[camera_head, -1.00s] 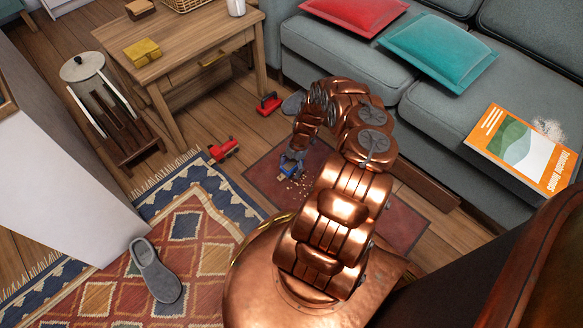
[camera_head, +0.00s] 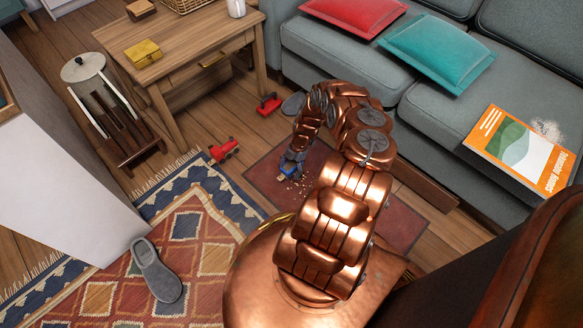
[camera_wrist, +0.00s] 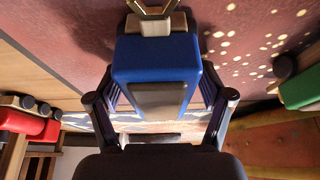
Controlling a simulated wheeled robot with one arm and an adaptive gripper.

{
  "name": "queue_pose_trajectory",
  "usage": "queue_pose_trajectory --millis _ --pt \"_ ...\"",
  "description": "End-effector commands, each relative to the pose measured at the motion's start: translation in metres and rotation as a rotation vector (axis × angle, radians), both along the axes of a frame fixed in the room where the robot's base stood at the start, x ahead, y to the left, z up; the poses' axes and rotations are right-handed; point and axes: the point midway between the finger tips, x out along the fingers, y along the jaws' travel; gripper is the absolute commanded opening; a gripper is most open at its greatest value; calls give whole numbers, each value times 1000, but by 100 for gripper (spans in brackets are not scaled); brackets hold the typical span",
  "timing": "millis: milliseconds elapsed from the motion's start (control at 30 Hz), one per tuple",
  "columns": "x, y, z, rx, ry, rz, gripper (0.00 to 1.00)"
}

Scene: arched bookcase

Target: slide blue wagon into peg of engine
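The blue wagon (camera_head: 290,168) is low over or on the dark red mat in the head view, at the end of my arm. In the wrist view the blue wagon (camera_wrist: 157,62) fills the middle, with a grey patch on its near face and a pale block with a metal-like piece at its far end. My gripper (camera_wrist: 160,92) has one finger against each side of the wagon and appears closed on it. Two red toy pieces, one nearer (camera_head: 224,150) and one farther (camera_head: 269,103), lie on the wood floor; which is the engine is unclear.
The wooden table (camera_head: 190,50) stands behind the red toys, and the grey sofa (camera_head: 350,60) is at right. A slipper (camera_head: 155,270) lies on the patterned rug. The wrist view shows a red wheeled toy (camera_wrist: 28,124) at left and a green piece (camera_wrist: 300,90) at right.

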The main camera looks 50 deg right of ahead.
Motion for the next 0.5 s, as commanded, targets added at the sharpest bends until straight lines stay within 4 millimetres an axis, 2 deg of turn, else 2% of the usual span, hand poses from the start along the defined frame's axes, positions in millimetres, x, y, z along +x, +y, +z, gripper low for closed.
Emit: queue_pose_trajectory --millis 67,500 --pt "0 0 0 0 0 0 68" --pt "0 0 0 0 0 0 22"
